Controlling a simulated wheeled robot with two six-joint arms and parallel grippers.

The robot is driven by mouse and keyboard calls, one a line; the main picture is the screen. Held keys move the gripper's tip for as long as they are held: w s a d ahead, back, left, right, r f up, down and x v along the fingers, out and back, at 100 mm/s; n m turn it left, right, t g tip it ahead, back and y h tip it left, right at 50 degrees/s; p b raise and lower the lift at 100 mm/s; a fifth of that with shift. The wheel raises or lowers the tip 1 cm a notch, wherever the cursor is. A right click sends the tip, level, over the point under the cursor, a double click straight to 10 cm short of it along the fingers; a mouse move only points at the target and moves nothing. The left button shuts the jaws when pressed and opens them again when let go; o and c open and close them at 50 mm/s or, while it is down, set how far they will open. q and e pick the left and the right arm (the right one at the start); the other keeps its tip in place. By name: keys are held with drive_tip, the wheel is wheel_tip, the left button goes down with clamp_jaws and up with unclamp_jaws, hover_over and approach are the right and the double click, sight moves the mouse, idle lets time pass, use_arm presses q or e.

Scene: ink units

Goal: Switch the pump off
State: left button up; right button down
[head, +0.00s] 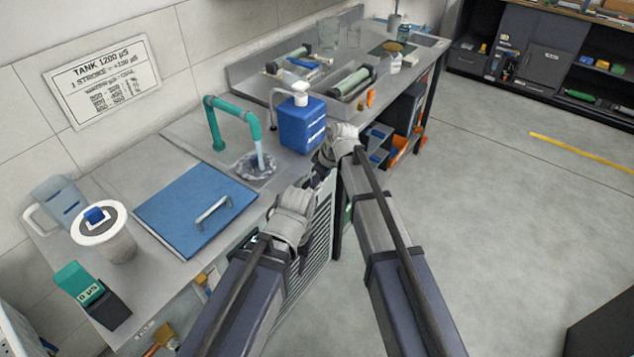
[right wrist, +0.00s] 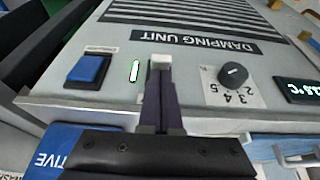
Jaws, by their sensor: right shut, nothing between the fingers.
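In the right wrist view, a panel marked "DAMPING UNIT" (right wrist: 205,40) carries a blue rocker switch (right wrist: 89,69) at the left, a lit pale-green indicator (right wrist: 135,71), and a black knob (right wrist: 232,75) on a numbered plate. My right gripper (right wrist: 160,64) is shut and empty. Its tips lie over the panel between the indicator and the knob, right of the rocker; contact cannot be told. In the head view my right gripper (head: 338,143) is by the bench's front edge. Water runs from a teal spout (head: 232,112) into a drain.
A lit display (right wrist: 298,90) sits right of the knob. On the bench are a blue jug (head: 302,124), a blue lid (head: 180,215), a clear pitcher (head: 58,205) and a white round canister (head: 118,245).

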drive_tip(key=shift+s+f, duration=0.1)
drive_tip(key=shift+d+f+t+y+b, duration=0.15)
drive_tip(key=shift+t+y+b, duration=0.15)
drive_tip(key=shift+b, duration=0.15)
drive_tip(key=shift+s, duration=0.1)
drive_tip(key=shift+s+d+f+t+y+b, duration=0.25)
drive_tip(key=shift+f+y+b, duration=0.2)
drive_tip(key=shift+b, duration=0.55)
drive_tip(key=f+t+y+b, duration=0.1)
drive_tip(key=b, duration=0.2)
drive_tip(key=d+f+t+y+b, duration=0.1)
drive_tip(key=y+b, duration=0.1)
drive_tip(key=b, duration=0.2)
drive_tip(key=shift+s+d, duration=0.15)
drive_tip(key=shift+s, duration=0.2)
